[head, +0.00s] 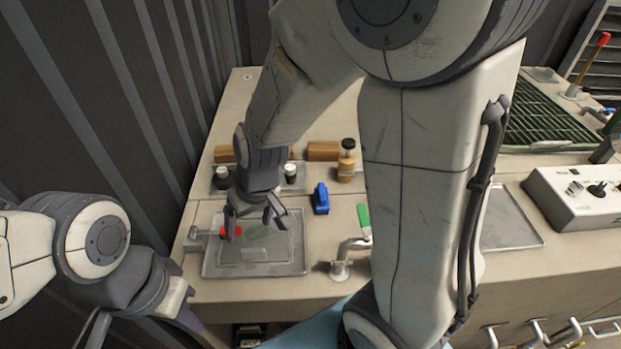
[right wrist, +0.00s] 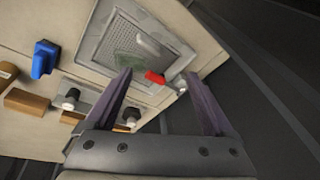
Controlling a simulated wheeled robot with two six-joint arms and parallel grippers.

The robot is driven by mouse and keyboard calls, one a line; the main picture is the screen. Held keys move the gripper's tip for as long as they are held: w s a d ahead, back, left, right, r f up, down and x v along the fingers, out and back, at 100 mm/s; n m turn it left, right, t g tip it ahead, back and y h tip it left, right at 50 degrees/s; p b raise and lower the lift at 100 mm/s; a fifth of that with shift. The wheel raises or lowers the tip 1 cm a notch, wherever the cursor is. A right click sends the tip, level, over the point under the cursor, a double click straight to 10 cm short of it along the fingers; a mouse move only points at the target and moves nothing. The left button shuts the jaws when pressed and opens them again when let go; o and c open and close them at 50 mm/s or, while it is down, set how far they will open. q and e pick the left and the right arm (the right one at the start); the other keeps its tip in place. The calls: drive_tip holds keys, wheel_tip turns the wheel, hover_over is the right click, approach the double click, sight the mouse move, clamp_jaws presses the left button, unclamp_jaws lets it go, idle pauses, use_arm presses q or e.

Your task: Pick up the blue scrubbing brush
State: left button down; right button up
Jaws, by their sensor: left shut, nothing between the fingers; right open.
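The blue scrubbing brush (head: 321,198) lies on the beige worktop, right of my right gripper and behind the right part of the metal tray. It also shows in the right wrist view (right wrist: 44,60), at the far left, outside the fingers. My right gripper (head: 255,214) is open and empty above the tray; in the right wrist view its spread fingers (right wrist: 158,76) frame the tray corner and a red item. My left gripper (head: 190,322) is low at the left, in front of the worktop, shut and only partly visible.
The metal tray (head: 212,268) holds a red-headed item (head: 232,231). Dark-capped jars, wooden blocks (head: 323,151) and a tan bottle (head: 346,165) stand behind the brush. A tap (head: 341,268) and green-handled item (head: 364,221) are to its right. My right arm hides the middle worktop.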

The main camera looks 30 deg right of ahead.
drive_tip(key=w+d+f+m+t+h+p, duration=0.1)
drive_tip(key=w+d+f+m+h+p, duration=0.2)
drive_tip(key=w+d, duration=0.6)
drive_tip(key=m, duration=0.4)
approach(323, 194)
drive_tip(key=a+f, duration=0.1)
drive_tip(key=f, duration=0.1)
drive_tip(key=shift+t+h, duration=0.3)
drive_tip(key=shift+h, duration=0.1)
drive_tip(key=b+x, duration=0.3)
drive_tip(key=x, duration=0.1)
drive_tip(key=shift+w+d+f, duration=0.2)
drive_tip(key=shift+w, duration=0.1)
drive_tip(key=b+x, duration=0.1)
drive_tip(key=x, duration=0.4)
drive_tip(key=shift+s+d+b, duration=0.1)
drive_tip(key=shift+b, duration=0.2)
drive_tip(key=shift+d+f, duration=0.1)
drive_tip(key=shift+f, duration=0.3)
use_arm(q)
drive_tip(key=shift+f, duration=0.3)
use_arm(e)
clamp_jaws()
